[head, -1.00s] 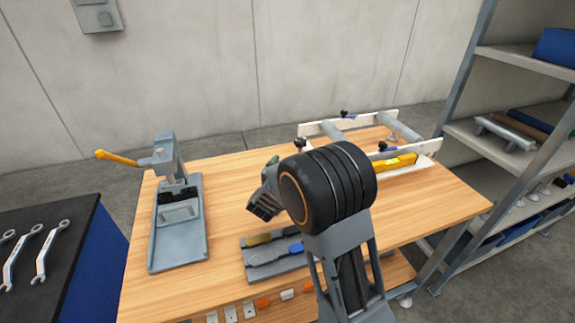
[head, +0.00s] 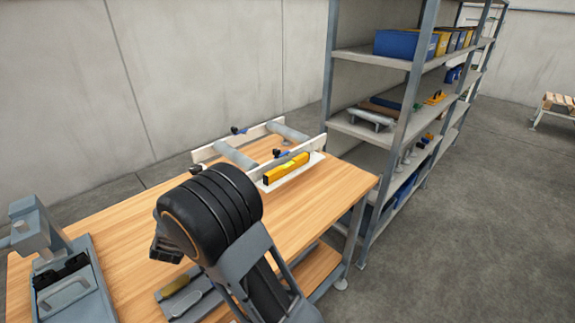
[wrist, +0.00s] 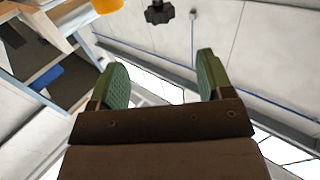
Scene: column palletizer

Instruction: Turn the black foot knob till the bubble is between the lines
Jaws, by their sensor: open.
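The yellow spirit level (head: 287,169) lies along the near side of a white frame with grey rollers on the wooden bench. Its bubble and lines are too small to read. A black knob (head: 277,153) with a blue part sits by the level. Another black knob (head: 237,130) is at the far rail. A black star-shaped knob (wrist: 158,12) shows at the top of the wrist view, beyond the fingertips; which knob it is, I cannot tell. My gripper (wrist: 161,72) is open and empty, its green-padded fingers apart. In the head view my arm hides most of it.
A grey press-like fixture (head: 62,285) stands on the bench at left. A grey tool tray (head: 190,302) lies near the front, partly behind my arm. A metal shelf rack (head: 390,140) stands close to the bench's right end. The bench's right corner is clear.

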